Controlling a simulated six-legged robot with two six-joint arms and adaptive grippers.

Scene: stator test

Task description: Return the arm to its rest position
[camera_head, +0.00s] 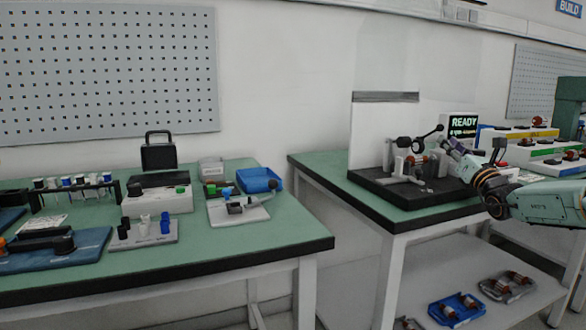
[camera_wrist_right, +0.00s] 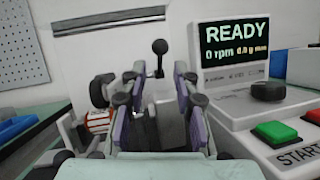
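My right arm comes in from the right in the head view, with its gripper (camera_head: 455,148) at the test stand beside the READY display. In the right wrist view the two purple-grey fingers (camera_wrist_right: 158,100) stand apart, with a grey block and a black-knobbed lever (camera_wrist_right: 160,60) beyond the gap. I see nothing held between them. The test stand has a black base (camera_head: 435,212) with grey supports and a black clamp-like part on top. A copper-and-white part (camera_wrist_right: 98,122) sits left of the fingers in the wrist view. My left gripper is not in view.
The READY display (camera_head: 463,124) reads 0 rpm; a green button (camera_wrist_right: 275,132) and a red button (camera_wrist_right: 312,117) are close right of the gripper. A left table (camera_head: 270,235) carries tools and a blue tray (camera_head: 258,180). A gap separates the tables.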

